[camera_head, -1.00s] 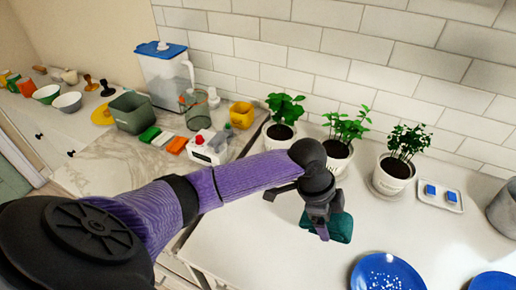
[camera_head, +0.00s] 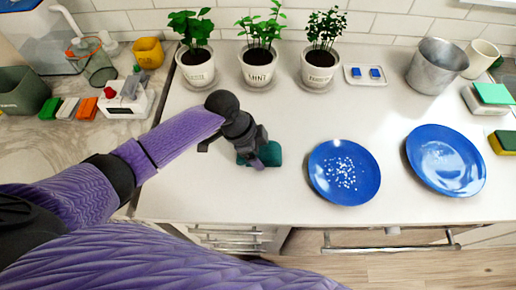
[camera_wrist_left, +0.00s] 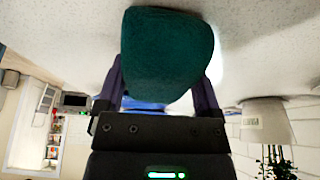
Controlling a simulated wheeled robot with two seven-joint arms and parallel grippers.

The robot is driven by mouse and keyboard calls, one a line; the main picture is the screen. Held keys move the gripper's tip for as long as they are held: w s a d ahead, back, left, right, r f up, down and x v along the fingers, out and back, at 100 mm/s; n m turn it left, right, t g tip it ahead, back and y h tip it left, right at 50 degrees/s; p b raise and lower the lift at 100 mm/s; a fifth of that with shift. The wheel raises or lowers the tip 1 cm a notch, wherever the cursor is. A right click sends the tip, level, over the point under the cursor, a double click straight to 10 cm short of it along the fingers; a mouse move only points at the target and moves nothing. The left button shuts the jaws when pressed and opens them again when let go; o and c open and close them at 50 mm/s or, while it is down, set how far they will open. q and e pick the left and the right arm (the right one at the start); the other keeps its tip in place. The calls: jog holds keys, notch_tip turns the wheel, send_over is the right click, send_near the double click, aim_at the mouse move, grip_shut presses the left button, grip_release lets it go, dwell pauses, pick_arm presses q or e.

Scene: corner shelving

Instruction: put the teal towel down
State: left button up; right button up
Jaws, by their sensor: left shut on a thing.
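The teal towel (camera_head: 267,154) is a small folded bundle over the white counter, left of the blue plates and in front of the potted plants. My left gripper (camera_head: 256,158) is shut on it from above. The towel (camera_wrist_left: 166,50) also shows large between the two fingers in the left wrist view. It is at or just above the counter surface; I cannot tell whether it touches. My right gripper is not in view.
A blue plate with white bits (camera_head: 327,178) and a second blue plate (camera_head: 433,178) lie to the right. A mint pot (camera_head: 258,68) stands behind between two other potted plants. A white appliance (camera_head: 124,103) stands at the left. The counter front edge is near.

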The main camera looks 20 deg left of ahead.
pick_arm(q)
jog(key=o, duration=0.9)
jog(key=shift+c, duration=0.2)
jog(key=p+v, duration=0.3)
jog(key=v, duration=0.8)
jog(key=shift+r, duration=0.25)
jog(key=shift+s+a+r, duration=0.1)
jog(key=shift+a+r, duration=0.1)
jog(key=shift+r, duration=0.15)
